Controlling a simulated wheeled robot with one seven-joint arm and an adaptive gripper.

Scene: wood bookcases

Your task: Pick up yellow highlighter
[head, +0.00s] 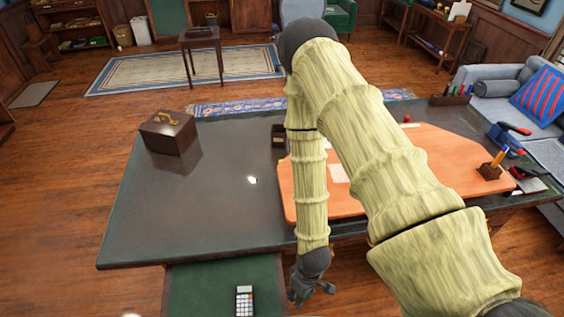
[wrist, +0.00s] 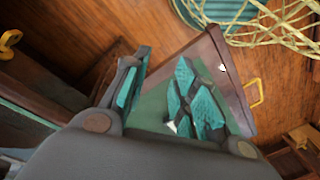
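I cannot make out the yellow highlighter for certain. In the head view, a yellow-orange pen-like item (head: 499,158) stands in a small brown holder (head: 489,172) at the right of the orange desk mat (head: 440,150). My gripper (head: 303,297) hangs low at the desk's front edge, far left of that holder. In the wrist view my gripper (wrist: 158,92) shows teal-padded fingers standing apart, with no held object visible between them. Beyond the fingers is a green-lined surface (wrist: 154,106) with a brown rim. My arm hides part of the mat and desk.
A dark desk (head: 200,215) carries a brown box (head: 169,133) with a yellow handle at left. A calculator (head: 244,301) lies on a green surface at the desk's front. A pen rack (head: 451,98) and a blue item (head: 505,139) are at right. The desk's left is mostly clear.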

